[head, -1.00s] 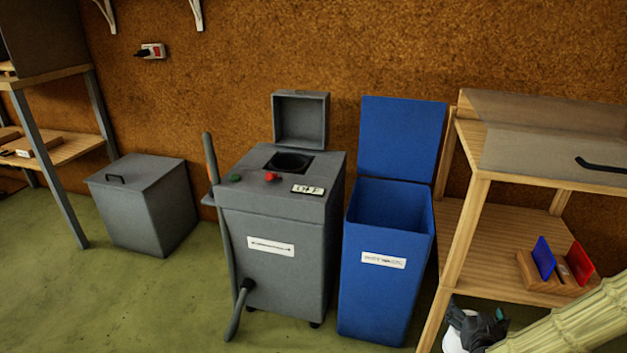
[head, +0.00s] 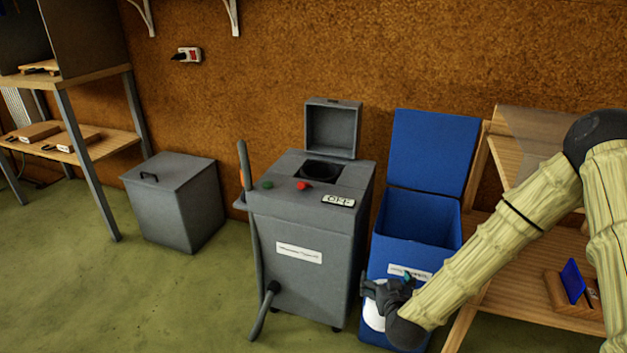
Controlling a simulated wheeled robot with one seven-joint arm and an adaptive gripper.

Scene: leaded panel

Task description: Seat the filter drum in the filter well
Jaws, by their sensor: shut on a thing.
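My gripper (head: 378,300) is shut on a white object, which looks like the filter drum (head: 373,317). The gripper and arm partly hide it. It hangs in front of the blue bin, to the right of the machine and well below the level of the opening.
The open blue bin (head: 410,232) stands close to the machine's right side. A hose (head: 263,310) and an upright pipe (head: 248,190) are on its left front. A grey lidded box (head: 180,215) stands further left. A wooden bench (head: 510,255) is at right. Green floor in front is clear.

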